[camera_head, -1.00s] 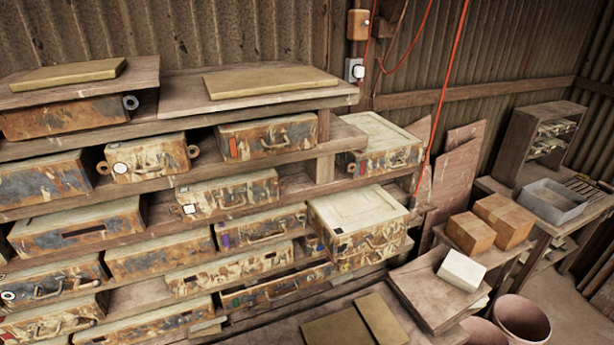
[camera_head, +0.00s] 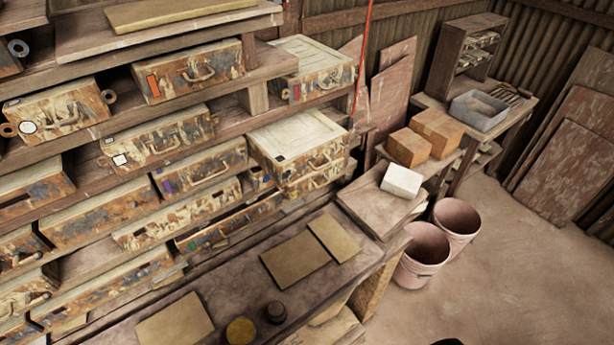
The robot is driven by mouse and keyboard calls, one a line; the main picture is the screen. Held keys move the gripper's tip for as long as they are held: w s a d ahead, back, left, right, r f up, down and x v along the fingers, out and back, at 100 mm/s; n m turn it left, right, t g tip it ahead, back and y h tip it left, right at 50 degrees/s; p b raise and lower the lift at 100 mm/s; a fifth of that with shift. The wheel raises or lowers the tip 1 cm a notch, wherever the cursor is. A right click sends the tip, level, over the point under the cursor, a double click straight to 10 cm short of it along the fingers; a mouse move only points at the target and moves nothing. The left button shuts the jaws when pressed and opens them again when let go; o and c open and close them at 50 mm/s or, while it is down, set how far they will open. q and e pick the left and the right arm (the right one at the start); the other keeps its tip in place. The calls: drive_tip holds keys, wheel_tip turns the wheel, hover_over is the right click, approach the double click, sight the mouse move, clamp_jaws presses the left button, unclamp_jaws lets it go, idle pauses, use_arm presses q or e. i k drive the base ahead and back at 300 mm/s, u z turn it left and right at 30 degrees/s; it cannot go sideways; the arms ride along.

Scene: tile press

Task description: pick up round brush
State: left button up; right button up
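I cannot make out a round brush for certain. Several thin, dark tools (camera_head: 510,95) lie on the far bench beside a grey tray, too small to tell apart. On the near bench (camera_head: 222,288) stand a small dark round object (camera_head: 276,312) and a round container with a yellow top (camera_head: 240,330); I cannot tell what either is. Neither of my grippers shows in the head view.
Shelves of rusty drawers (camera_head: 190,75) fill the left side. The grey tray (camera_head: 479,110) sits on the far bench (camera_head: 432,103). Two orange-brown boxes (camera_head: 409,147) and a white block (camera_head: 401,181) stand nearer. Two pink buckets (camera_head: 424,250) stand on the floor (camera_head: 520,265), clear to their right.

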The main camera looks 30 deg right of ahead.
sight(278, 313)
drive_tip(key=u, duration=0.8)
drive_tip(key=k, duration=0.4)
drive_tip(key=z, duration=1.05)
